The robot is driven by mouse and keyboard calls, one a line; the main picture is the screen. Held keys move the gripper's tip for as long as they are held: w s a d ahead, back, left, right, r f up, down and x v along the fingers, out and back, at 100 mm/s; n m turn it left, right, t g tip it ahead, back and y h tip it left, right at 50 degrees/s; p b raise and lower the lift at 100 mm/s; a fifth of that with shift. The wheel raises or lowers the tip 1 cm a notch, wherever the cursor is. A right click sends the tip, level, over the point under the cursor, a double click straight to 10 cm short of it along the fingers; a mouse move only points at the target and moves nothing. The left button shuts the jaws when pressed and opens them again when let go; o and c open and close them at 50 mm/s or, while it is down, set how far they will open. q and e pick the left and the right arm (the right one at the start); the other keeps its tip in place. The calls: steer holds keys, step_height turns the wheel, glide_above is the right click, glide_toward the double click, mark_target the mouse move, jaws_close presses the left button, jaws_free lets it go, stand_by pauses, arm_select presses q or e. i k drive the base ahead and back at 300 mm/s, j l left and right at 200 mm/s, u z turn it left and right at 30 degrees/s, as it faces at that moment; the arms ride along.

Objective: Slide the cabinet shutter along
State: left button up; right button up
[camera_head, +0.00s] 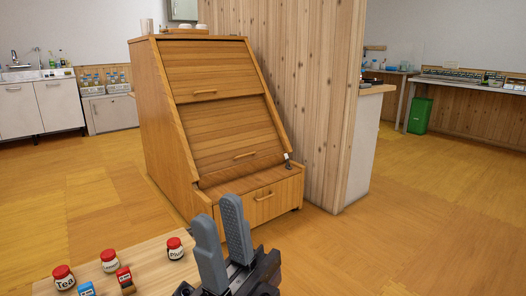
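The wooden cabinet (168,120) stands in the middle of the head view, with a sloping front. Its front has an upper slanted panel (200,68) and a lower slanted panel (225,125), each with a small bar handle. I cannot tell which panel is the shutter. Below them is a ledge and a drawer front (270,205) with a handle. My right gripper (219,208) is in front at the bottom centre, fingers pointing up and apart, with nothing between them. It overlaps the cabinet's lower part in the picture and appears nearer than it. My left gripper is out of view.
A wooden partition (310,90) stands directly right of the cabinet. Open floor (440,220) lies to the right. A green bin (419,116) stands farther back.

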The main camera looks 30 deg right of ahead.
mark_target(220, 134)
steer(key=i+l+z, duration=0.3)
steer(key=z, duration=0.2)
steer(key=i+l+z, duration=0.3)
steer(key=z, duration=0.2)
steer(key=i+l+z, duration=0.1)
steer(key=i+z, duration=0.4)
steer(key=i+l+z, duration=0.1)
steer(key=i, duration=0.75)
steer(key=i+j+u, duration=0.15)
steer(key=i+u, duration=0.75)
steer(key=i+l+u, duration=0.15)
steer(key=i+u, duration=0.15)
steer(key=u, duration=0.15)
steer(key=i+u, duration=0.3)
steer(key=i, duration=0.15)
